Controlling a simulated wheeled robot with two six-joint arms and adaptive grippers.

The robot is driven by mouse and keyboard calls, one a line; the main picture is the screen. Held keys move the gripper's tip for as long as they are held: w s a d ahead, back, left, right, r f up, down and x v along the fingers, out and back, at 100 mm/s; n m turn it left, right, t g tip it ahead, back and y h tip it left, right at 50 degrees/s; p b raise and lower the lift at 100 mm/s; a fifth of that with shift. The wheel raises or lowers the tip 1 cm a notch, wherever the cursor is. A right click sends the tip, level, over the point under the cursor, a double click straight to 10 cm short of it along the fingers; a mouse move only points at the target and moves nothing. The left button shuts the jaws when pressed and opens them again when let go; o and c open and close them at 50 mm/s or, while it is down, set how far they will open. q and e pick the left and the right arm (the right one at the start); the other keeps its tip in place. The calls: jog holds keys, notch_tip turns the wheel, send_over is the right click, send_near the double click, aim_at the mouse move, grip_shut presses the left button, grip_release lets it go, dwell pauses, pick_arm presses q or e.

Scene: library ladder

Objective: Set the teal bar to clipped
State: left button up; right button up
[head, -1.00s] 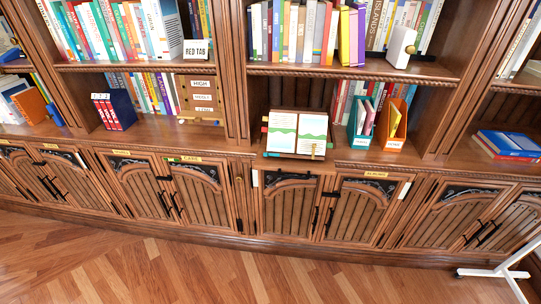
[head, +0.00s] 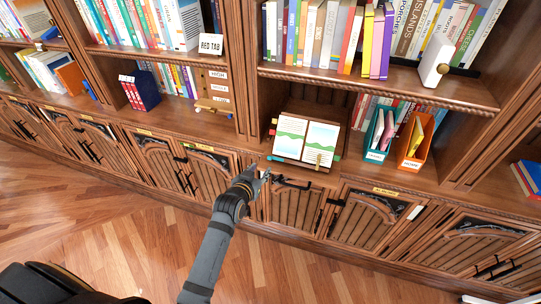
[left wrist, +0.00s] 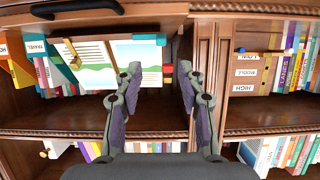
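An open picture book (head: 306,140) rests on a wooden stand on the cabinet ledge. A small teal bar (head: 275,158) shows at the stand's lower left edge; in the left wrist view, which is upside down, the teal bar (left wrist: 160,41) lies beside the page's lower corner. Red (left wrist: 167,80) and yellow (left wrist: 167,68) tabs sit along the same side. A gold clip (head: 318,159) is at the right page's bottom. My left gripper (head: 262,174) is in front of and below the stand's left side, apart from it. Its fingers (left wrist: 157,90) are spread and empty. My right gripper is out of view.
A teal file box (head: 379,135) and an orange file box (head: 412,145) stand right of the book. A wooden panel with labels (head: 214,90) is to the left, beyond an upright divider. Cabinet doors (head: 295,208) lie below the ledge. The floor in front is clear.

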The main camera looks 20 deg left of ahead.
aim_at(269, 159)
pick_arm(q)
jog(key=x, duration=1)
jog(key=shift+w+a+f+p, duration=0.1)
jog(key=shift+f+p, duration=0.1)
jog(key=shift+p, duration=0.2)
jog(key=shift+c, duration=0.2)
grip_shut()
